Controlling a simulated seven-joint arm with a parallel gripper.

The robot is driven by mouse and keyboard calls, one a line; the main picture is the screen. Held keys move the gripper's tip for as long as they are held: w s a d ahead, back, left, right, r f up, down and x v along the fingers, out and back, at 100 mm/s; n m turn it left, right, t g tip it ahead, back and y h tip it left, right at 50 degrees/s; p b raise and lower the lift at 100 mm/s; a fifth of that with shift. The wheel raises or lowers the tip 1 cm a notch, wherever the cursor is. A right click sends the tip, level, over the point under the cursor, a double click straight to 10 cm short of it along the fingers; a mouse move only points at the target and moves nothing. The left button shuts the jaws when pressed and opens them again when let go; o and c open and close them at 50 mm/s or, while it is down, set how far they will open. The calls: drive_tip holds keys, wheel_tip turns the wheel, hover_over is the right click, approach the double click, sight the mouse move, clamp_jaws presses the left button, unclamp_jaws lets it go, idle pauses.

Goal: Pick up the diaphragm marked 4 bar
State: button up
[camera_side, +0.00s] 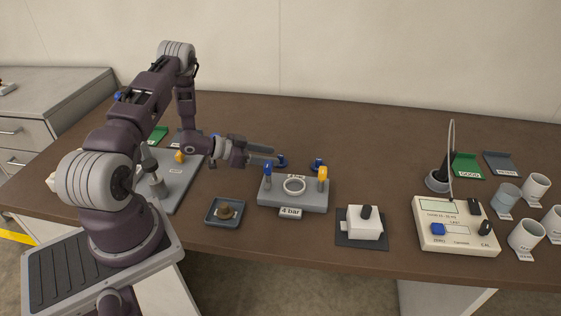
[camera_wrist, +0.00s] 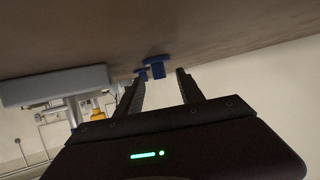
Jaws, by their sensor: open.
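A pale round ring (camera_side: 294,186) lies on top of a grey block (camera_side: 292,201); I cannot tell whether it is the diaphragm itself or a seat for it. A white label reading "4 bar" (camera_side: 290,212) is at the block's front edge. My gripper (camera_side: 276,156) is open, held level above and behind the block's left side, pointing right. In the wrist view my gripper (camera_wrist: 160,82) has nothing between its fingers. Blue pieces (camera_wrist: 156,67) show just beyond the fingertips there. The ring is not visible in the wrist view.
Blue posts (camera_side: 267,172) and a yellow post (camera_side: 323,174) stand on the block. A dark tray (camera_side: 209,216) holds a brown round piece. A white box (camera_side: 363,226), a meter (camera_side: 455,237) and several white cups (camera_side: 526,234) stand to the right. The front middle is mostly clear.

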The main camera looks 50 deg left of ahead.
drive_tip(key=x, duration=0.3)
drive_tip(key=shift+c, duration=0.5)
drive_tip(key=shift+s, duration=0.1)
clamp_jaws()
